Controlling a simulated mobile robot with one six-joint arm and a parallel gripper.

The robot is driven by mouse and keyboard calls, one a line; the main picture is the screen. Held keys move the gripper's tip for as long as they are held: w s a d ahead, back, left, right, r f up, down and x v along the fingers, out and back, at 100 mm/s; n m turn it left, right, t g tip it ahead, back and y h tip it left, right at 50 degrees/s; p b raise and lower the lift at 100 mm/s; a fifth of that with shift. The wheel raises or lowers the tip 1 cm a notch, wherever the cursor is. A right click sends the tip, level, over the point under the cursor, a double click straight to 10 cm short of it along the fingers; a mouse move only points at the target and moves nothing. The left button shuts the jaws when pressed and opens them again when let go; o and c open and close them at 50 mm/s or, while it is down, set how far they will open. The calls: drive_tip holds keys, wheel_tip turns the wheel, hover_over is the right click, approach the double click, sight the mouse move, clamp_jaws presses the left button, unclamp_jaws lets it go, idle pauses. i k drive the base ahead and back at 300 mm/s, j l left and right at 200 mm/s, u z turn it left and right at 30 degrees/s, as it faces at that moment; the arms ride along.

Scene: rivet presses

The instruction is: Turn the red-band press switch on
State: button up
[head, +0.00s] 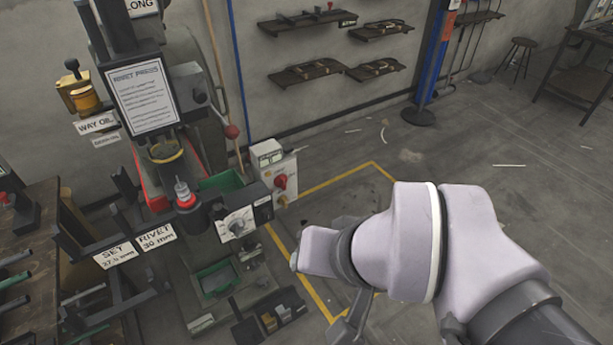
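A dark rivet press (118,45) with a "RIVET PRESS" sign (142,97) stands at the left in the head view. A red band (186,201) shows around the post at its front. To the right of the post is a pale switch box (269,158) with a red rotary knob (280,182) and a small yellow part below it. I cannot tell the knob's setting. My gripper (348,326) is partly visible below my wrist, right of and below the switch box and apart from it. Its fingers are mostly hidden, so its opening does not show.
A box with a round dial (236,224) sits left of the switch box. Labels reading "SET" and "RIVET 30 mm" (157,241) stick out at the front. Floor right of the yellow line (335,179) is mostly clear.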

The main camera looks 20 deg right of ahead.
sight(281, 180)
drive_tip(key=i+j+z, duration=0.4)
drive_tip(key=j, duration=0.2)
drive_tip(key=i+j+z, duration=0.2)
drive_tip(key=j, duration=0.15)
